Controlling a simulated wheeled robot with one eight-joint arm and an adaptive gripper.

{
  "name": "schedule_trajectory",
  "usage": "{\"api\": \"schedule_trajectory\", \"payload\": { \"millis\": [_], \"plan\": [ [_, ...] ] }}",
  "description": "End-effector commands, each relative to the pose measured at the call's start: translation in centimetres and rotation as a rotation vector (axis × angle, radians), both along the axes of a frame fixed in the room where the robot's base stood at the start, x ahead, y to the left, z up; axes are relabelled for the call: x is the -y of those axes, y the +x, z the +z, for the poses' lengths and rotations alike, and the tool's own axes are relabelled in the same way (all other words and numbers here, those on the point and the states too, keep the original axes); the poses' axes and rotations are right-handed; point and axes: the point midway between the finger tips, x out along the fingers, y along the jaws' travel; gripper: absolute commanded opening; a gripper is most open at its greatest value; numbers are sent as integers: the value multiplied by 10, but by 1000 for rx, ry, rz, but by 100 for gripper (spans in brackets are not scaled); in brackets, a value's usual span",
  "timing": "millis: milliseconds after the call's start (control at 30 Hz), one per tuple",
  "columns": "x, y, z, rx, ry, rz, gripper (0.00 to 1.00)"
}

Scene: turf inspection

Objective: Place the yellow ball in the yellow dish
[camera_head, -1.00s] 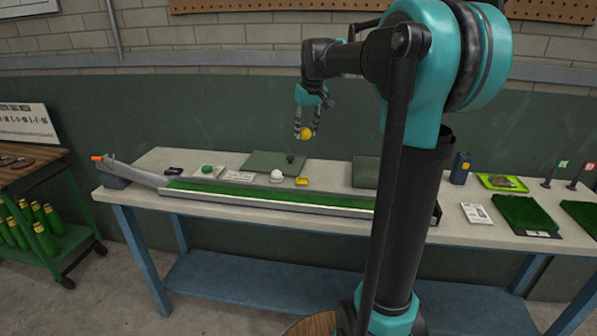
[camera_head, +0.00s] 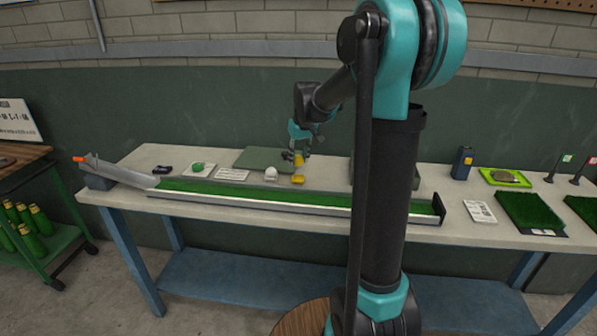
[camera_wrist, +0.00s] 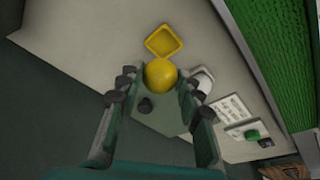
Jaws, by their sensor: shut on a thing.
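The yellow ball (camera_wrist: 160,73) is between the fingers of my gripper (camera_wrist: 153,90) in the wrist view. In the head view my gripper (camera_head: 296,157) is low over the back of the bench, shut on the yellow ball (camera_head: 299,160). The yellow dish (camera_wrist: 164,40) is a small square dish with a raised rim, empty in the wrist view, just beyond the ball. In the head view the yellow dish (camera_head: 298,179) sits on the bench, just in front of and below the ball. The ball is apart from the dish.
A white ball (camera_head: 271,173) on a stand is left of the dish. A green putting strip (camera_head: 250,194) with a metal ramp runs along the bench front. A dark green mat (camera_head: 262,157) lies behind. A green ball (camera_head: 197,167) and printed card (camera_head: 232,175) lie left.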

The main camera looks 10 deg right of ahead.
Motion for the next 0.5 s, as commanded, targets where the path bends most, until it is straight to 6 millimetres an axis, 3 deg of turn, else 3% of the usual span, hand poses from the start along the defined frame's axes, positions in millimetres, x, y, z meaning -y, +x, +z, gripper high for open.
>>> {"api": "schedule_trajectory", "payload": {
  "millis": [500],
  "plan": [
    [0,0,-55,0,0,0,4]
  ]
}}
